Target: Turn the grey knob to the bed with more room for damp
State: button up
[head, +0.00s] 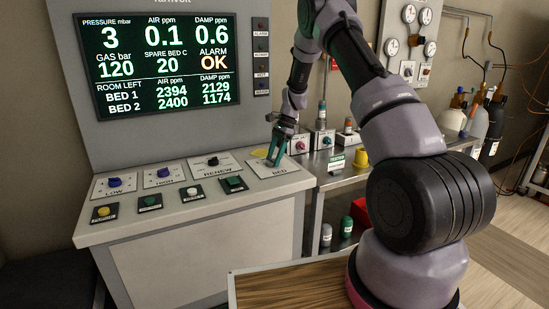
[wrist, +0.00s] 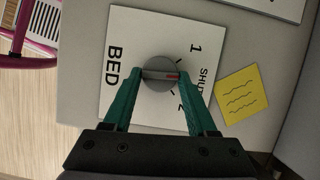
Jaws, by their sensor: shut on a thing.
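The grey knob (wrist: 160,66) sits on the white BED plate (wrist: 112,95) in the wrist view. Its red mark points right, toward the word SHUT, between the marks 1 and 2. My gripper (wrist: 161,76) is shut on the knob, with a green finger on each side. In the head view my gripper (head: 276,152) stands over the BED plate (head: 282,171) at the right end of the console, hiding the knob. The screen (head: 160,62) lists room left for damp: BED 1 2129, BED 2 1174. It also reads ALARM OK.
A yellow note (wrist: 243,93) lies beside the BED plate. Knobs marked LOW (head: 115,182), HIGH (head: 164,173) and RENEW (head: 213,161) stand left on the console (head: 190,205), with several push buttons in front. A metal bench (head: 330,180) with small boxes stands to the right.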

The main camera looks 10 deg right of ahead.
jog(key=n, duration=0.1)
jog(key=n+g, duration=0.1)
jog(key=n, duration=0.1)
jog(key=shift+w+a+n+h, duration=0.1)
jog(key=shift+w+n+h, duration=0.1)
jog(key=shift+n+h, duration=0.1)
jog(key=shift+w+a+n+g+h, duration=0.1)
jog(key=shift+n+g+h, duration=0.5)
jog(key=shift+n, duration=1.7)
jog(key=o, duration=1.4)
jog(key=shift+c, duration=0.2)
jog(key=v, duration=1)
jog(key=shift+w+r, duration=0.25)
jog(key=shift+r, duration=0.1)
